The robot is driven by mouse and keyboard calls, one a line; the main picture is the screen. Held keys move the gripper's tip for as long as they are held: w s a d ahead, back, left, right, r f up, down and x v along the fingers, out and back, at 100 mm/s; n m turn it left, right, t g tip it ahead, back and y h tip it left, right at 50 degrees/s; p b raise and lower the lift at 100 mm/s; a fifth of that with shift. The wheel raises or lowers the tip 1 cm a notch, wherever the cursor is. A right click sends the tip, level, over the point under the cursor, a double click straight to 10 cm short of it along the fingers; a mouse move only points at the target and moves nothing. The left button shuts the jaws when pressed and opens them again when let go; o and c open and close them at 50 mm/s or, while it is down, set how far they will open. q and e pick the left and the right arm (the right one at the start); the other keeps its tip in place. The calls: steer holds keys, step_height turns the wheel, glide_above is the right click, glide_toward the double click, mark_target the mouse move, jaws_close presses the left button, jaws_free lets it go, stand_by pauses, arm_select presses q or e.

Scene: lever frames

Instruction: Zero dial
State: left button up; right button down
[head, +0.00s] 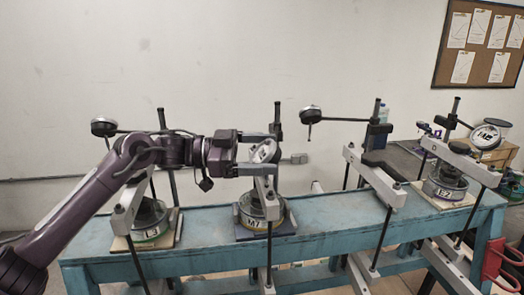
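My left gripper (262,153) is at the second lever frame from the left. Its fingers lie above and below a tilted round dial gauge (264,151). I cannot tell whether they touch the dial, and its needle is too small to read. A weight marked M7 (251,221) sits below. Other dial gauges show at the far left (104,127), right of centre (310,115), and far right (485,138), the last with its face toward me. My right gripper is not in view.
The lever frames stand along a blue bench (327,214). Weights stand on pads under the left (148,222) and right (444,183) frames. Upright posts and lever bars crowd the bench.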

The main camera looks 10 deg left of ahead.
arm_select(q)
steer(key=c, duration=0.9)
steer(key=shift+m+g, duration=0.7)
steer(key=shift+m, duration=0.3)
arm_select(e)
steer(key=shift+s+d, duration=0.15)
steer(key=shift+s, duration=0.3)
arm_select(q)
steer(key=o, duration=1)
steer(key=shift+a, duration=0.1)
steer(key=shift+a+f, duration=0.15)
steer(key=shift+a, duration=0.1)
steer(key=a+b, duration=0.1)
steer(key=a, duration=0.1)
steer(key=a+b, duration=0.1)
steer(key=a, duration=0.1)
steer(key=s+a+b, duration=0.1)
steer(key=a, duration=0.2)
steer(key=shift+r, duration=0.2)
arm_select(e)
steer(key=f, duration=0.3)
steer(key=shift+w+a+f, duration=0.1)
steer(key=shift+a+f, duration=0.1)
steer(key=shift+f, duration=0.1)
